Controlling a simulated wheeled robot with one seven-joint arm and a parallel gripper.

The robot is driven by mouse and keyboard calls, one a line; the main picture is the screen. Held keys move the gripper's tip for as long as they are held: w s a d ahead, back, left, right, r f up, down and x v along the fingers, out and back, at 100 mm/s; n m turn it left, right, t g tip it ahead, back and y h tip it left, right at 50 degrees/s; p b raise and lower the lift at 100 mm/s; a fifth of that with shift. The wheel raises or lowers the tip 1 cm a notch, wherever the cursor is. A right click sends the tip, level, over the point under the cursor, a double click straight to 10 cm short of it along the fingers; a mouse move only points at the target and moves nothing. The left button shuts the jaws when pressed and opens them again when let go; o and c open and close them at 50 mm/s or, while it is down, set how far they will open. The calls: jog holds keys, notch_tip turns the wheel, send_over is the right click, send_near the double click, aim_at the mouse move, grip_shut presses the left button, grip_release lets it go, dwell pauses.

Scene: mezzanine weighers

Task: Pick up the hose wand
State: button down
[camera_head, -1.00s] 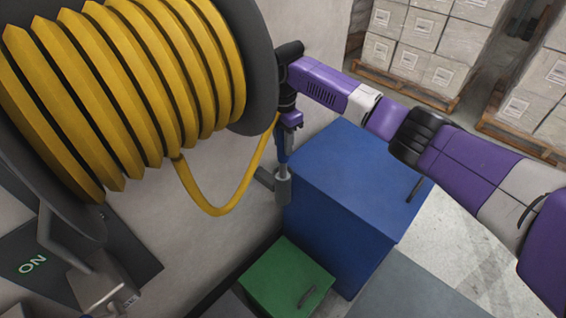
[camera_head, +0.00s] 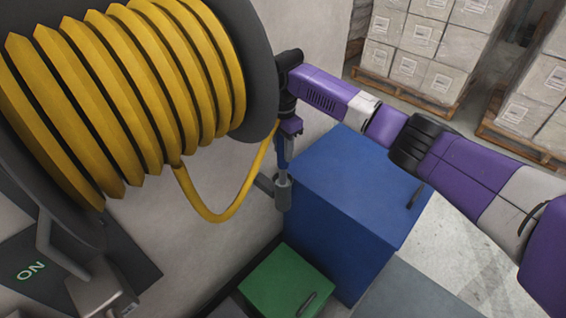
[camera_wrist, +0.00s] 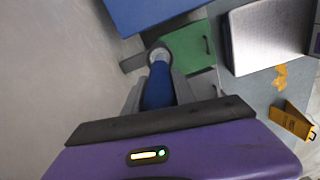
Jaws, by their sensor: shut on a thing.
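The hose wand has a blue grip (camera_wrist: 157,88), seen in the wrist view between my fingers. My gripper (camera_wrist: 158,92) is shut on it. In the head view my gripper (camera_head: 288,128) points down beside the wall, and a short stretch of the blue wand (camera_head: 282,150) shows below it. The wand hangs upright, with its lower end at a grey cylindrical holder (camera_head: 283,192) on a wall bracket. I cannot tell whether the end is still inside the holder. A yellow hose (camera_head: 225,214) loops down from the reel and up towards my gripper.
A large reel of yellow hose (camera_head: 120,90) fills the upper left. A blue cabinet (camera_head: 345,180) stands just right of the holder, with a green box (camera_head: 285,284) in front. Boxes on pallets (camera_head: 420,50) stand at the back. A yellow floor sign (camera_wrist: 292,118) shows in the wrist view.

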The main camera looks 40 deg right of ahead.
jog(key=shift+r, duration=0.1)
notch_tip(320, 180, up, 37)
jog(key=p, duration=0.9)
dwell(1.6)
